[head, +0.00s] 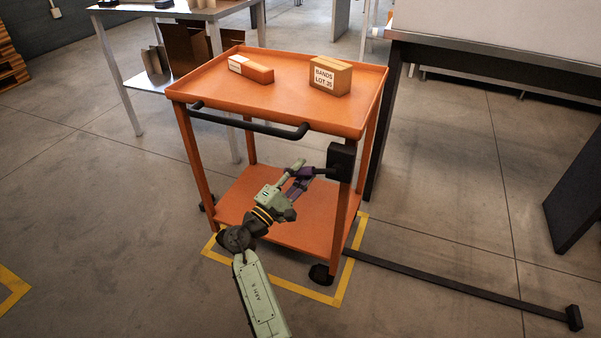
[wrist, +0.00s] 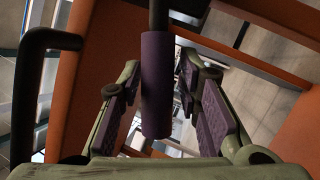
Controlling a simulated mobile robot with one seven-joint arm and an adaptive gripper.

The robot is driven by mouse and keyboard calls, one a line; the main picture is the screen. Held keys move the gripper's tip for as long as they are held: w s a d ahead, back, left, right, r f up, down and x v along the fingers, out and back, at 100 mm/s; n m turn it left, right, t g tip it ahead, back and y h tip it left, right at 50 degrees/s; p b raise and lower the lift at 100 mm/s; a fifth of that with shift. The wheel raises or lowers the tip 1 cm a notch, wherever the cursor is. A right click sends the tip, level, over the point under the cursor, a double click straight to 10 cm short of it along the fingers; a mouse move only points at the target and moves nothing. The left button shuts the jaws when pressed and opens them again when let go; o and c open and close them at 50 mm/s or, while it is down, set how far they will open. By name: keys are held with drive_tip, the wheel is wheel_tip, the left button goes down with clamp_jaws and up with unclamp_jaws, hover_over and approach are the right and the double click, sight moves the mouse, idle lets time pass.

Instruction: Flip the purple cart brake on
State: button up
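The orange cart (head: 290,222) stands in front of me with a black brake box (head: 341,162) on its near right post. The purple brake grip (wrist: 157,85) is on a dark rod and shows in the middle of the wrist view. In the head view it is mostly hidden by my fingers. My gripper (head: 300,172) is at the lever, left of the box. In the wrist view its two purple-padded fingers (wrist: 160,100) are open on either side of the grip. The left finger is close to the grip, and a gap shows at the right finger.
A dark floor bar (head: 460,287) extends right. Benches stand behind.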

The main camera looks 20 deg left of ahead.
drive_tip(key=shift+s, duration=0.1)
drive_tip(key=v, duration=1.1)
drive_tip(key=shift+s+a+f, duration=0.2)
drive_tip(key=shift+s, duration=0.15)
